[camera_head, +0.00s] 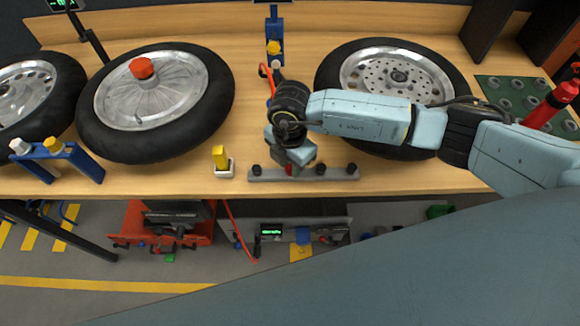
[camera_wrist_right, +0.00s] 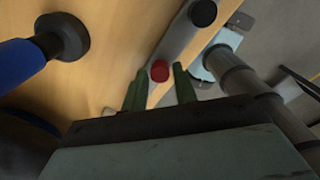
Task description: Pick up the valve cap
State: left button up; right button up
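The valve cap is likely the small red cap (camera_wrist_right: 159,70) on a grey strip (camera_head: 335,173) near the front edge of the workbench. In the head view only a bit of red shows beneath my right gripper (camera_head: 289,165); the wrist hides the rest. The same strip holds black caps (camera_head: 320,169), one also visible in the right wrist view (camera_wrist_right: 203,13). In that view the green fingers of my right gripper (camera_wrist_right: 159,75) stand apart on either side of the red cap, with small gaps visible. My left gripper is out of view.
Wheels with black tyres lie on the bench (camera_head: 440,186) at left (camera_head: 110,130) and right (camera_head: 335,70). A yellow-topped block (camera_head: 222,160) stands left of the strip. A blue stand (camera_head: 275,30) is behind. A red bottle (camera_head: 550,103) stands at far right.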

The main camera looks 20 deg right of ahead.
grip_shut()
jog(key=shift+r, duration=0.15)
